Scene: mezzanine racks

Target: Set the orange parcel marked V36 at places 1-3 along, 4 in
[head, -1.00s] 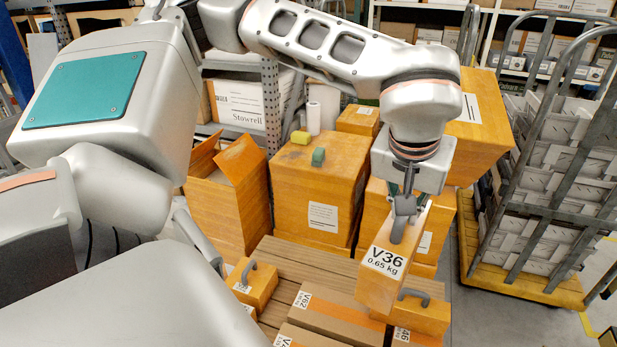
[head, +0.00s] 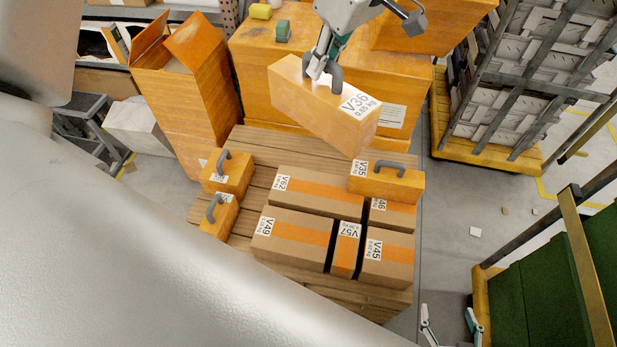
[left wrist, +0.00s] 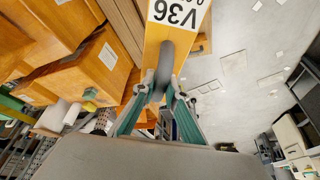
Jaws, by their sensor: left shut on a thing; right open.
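The orange parcel marked V36 (head: 300,98) hangs tilted in the head view by its grey handle, above the back edge of the wooden pallet (head: 265,148). My left gripper (head: 322,72) is shut on that handle. In the left wrist view the fingers (left wrist: 164,92) close around the handle, with the parcel's label (left wrist: 178,14) beyond it. My right gripper (head: 449,322) is open and empty at the bottom edge, right of the pallet. The pallet bears cartons V62 (head: 312,193), V49 (head: 290,236), V57 (head: 344,248), V45 (head: 388,258) and V46 (head: 395,216).
Orange parcel V35 (head: 386,184) stands at the pallet's back right, and two small handled orange parcels (head: 230,180) (head: 219,218) at its left. Bare slats show behind V62 and along the front. Large orange boxes (head: 258,62) stand behind. A cage trolley (head: 520,90) stands right.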

